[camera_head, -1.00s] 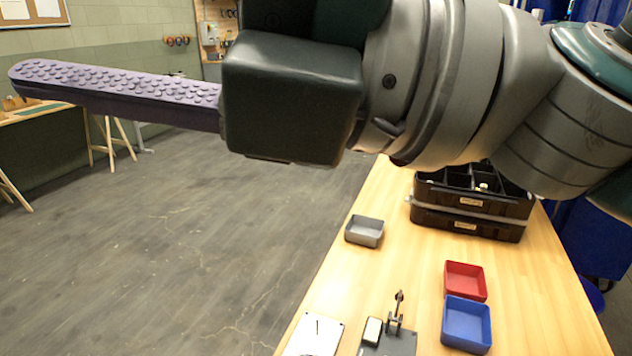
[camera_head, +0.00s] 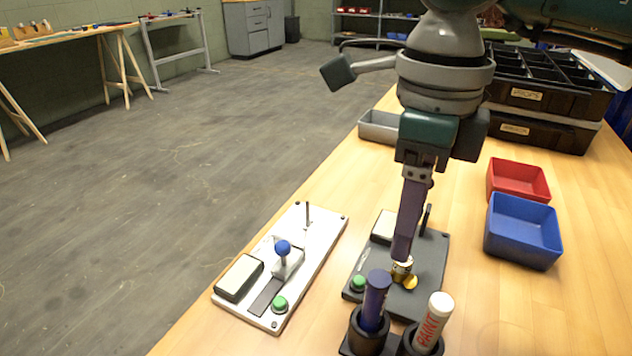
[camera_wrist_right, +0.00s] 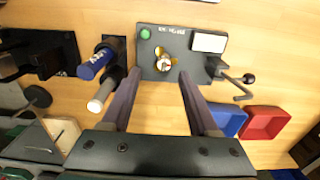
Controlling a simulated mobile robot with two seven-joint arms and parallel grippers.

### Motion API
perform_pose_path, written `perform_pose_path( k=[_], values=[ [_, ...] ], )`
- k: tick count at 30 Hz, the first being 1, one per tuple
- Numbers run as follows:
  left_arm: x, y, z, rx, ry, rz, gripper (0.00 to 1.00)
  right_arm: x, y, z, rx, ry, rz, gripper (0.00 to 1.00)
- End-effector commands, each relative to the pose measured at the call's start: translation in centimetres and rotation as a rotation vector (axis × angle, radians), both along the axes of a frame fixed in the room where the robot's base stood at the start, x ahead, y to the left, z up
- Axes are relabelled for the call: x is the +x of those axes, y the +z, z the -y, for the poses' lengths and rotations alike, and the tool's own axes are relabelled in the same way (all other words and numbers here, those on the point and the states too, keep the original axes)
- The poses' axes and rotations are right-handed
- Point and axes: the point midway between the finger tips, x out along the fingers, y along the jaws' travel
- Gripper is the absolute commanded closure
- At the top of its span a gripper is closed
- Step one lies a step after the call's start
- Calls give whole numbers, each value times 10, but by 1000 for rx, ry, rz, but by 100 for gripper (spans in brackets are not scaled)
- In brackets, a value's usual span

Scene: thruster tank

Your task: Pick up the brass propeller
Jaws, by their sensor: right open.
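The small brass propeller (camera_head: 409,281) sits on a dark grey fixture plate (camera_head: 433,262) on the wooden bench, partly hidden behind my right gripper (camera_head: 402,254). The right wrist view shows the propeller (camera_wrist_right: 163,60) near the top middle, with a pale centre. My right gripper (camera_wrist_right: 159,76) is open there. Its two purple fingers point toward the propeller, one on each side of it in the picture, with nothing held between them. Whether the fingertips are level with the propeller I cannot tell. My left gripper is in neither view.
Beside the propeller stand a holder with a blue tube (camera_head: 375,302) and a white paint tube (camera_head: 433,322). A white plate (camera_head: 318,240) with a blue-knobbed lever lies left. Blue (camera_head: 524,231) and red (camera_head: 518,180) bins stand right; black cases (camera_head: 540,97) are behind.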

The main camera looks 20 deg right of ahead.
Motion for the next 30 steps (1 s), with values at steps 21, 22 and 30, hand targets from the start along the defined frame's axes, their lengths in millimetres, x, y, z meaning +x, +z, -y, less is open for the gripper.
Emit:
perform_pose_path(
  k=[21, 22, 30],
  values=[
    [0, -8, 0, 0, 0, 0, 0, 2, -57, 6, 4, 2, 2, 41],
    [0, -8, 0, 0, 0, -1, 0, 2, -57, 6, 4, 2, 2, 44],
    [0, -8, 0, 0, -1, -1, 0, 2, -57, 6, 4, 2, 0, 74]
  ],
)
